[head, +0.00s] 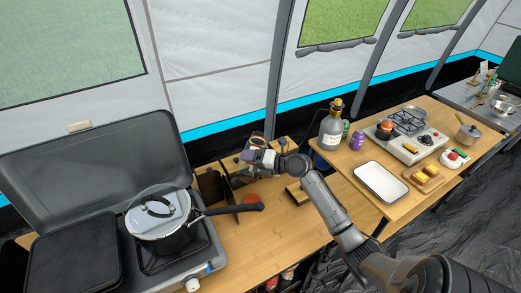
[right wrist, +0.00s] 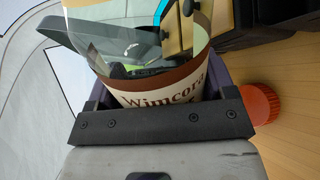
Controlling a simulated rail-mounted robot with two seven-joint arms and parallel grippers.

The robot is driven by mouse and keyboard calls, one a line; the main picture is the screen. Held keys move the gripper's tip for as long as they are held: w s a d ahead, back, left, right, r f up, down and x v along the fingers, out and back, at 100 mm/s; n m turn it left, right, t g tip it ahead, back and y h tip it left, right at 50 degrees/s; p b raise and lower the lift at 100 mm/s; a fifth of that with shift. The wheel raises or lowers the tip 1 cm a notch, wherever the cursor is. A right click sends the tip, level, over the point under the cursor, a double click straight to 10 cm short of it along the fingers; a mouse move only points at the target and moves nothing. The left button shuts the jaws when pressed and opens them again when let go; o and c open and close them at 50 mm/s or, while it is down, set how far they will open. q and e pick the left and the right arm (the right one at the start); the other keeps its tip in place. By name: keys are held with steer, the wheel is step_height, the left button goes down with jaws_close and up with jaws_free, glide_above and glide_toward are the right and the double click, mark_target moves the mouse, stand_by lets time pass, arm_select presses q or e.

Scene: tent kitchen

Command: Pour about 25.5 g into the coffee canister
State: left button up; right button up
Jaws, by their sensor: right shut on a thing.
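My right gripper (head: 257,157) is at the back of the wooden table, above its surface. In the right wrist view it is shut on a clear jar (right wrist: 150,99) with a brown and white label reading "Wimcora". The jar looks strongly tilted relative to the table; its contents cannot be made out. In the head view the jar is small and mostly hidden by the gripper. A red-orange lid (right wrist: 260,103) lies on the table beside it; it also shows in the head view (head: 250,198). I cannot tell which thing is the coffee canister. My left gripper is out of view.
A camp stove (head: 180,262) with a lidded pot (head: 160,225) stands left; its handle reaches toward the table middle. Dark upright panels (head: 212,187) stand near the gripper. A bottle (head: 331,128), a white tray (head: 381,181) and a second stove (head: 405,135) are right. Bare wood lies in front.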

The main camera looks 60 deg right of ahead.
steer(key=shift+f+b, duration=0.15)
steer(key=shift+b, duration=0.7)
steer(key=shift+d+m+b, duration=0.15)
steer(key=shift+m+b, duration=0.2)
steer(key=shift+m, duration=0.15)
steer(key=f+m+y+b, duration=0.1)
steer(key=b, duration=0.2)
steer(key=shift+d+f, duration=0.1)
steer(key=shift+f, duration=0.05)
steer(key=shift+w+d+r+m+g, duration=0.1)
steer(key=shift+r+m+g, duration=0.2)
steer(key=shift+r+m, duration=0.35)
steer(key=shift+w+d+r+m+y, duration=0.1)
steer(key=shift+d+r+m+y, duration=0.05)
steer(key=shift+r+m+y, duration=0.2)
steer(key=shift+d+f+b, duration=0.1)
steer(key=shift+f+b, duration=0.1)
steer(key=shift+b, duration=0.3)
steer(key=shift+r+m, duration=0.2)
steer(key=shift+m, duration=0.1)
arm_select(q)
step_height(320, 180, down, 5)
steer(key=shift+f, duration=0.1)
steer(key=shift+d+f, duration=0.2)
arm_select(e)
steer(key=shift+d+y, duration=0.15)
steer(key=shift+y, duration=0.1)
